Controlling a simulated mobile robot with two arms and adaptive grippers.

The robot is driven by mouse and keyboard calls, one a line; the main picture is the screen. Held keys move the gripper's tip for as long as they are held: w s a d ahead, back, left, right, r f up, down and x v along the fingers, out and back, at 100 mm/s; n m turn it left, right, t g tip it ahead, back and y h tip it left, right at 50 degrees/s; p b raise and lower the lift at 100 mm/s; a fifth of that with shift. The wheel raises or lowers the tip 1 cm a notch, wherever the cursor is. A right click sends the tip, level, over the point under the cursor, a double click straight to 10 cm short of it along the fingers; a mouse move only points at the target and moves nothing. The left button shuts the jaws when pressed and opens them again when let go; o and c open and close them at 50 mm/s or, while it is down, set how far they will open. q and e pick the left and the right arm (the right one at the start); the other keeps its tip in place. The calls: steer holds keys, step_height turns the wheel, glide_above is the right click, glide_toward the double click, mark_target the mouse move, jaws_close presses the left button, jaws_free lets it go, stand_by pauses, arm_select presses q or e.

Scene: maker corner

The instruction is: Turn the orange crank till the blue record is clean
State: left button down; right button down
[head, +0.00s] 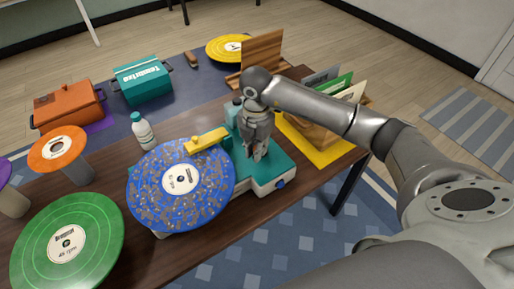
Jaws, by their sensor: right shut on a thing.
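The blue record (150,190) lies flat on the teal cleaning machine (270,177), its face still covered with many grey-brown patches around a white label. A yellow arm (207,141) reaches from the machine over the record's far edge. My right gripper (256,150) points down over the machine's top, just right of the record, and is shut. Its fingers hide the orange crank, so I cannot see the handle or its angle. My left gripper is not in view.
A white bottle (143,132) stands behind the blue record. A green record (95,228) and an orange record (45,158) are at the left. A record holder (317,135) on a yellow mat (336,157) stands right of the machine, near my right arm.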

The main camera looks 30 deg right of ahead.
steer(key=shift+w+r, duration=0.1)
steer(key=c, duration=1.4)
jaws_free()
step_height(320, 180, up, 12)
steer(key=shift+f, duration=0.1)
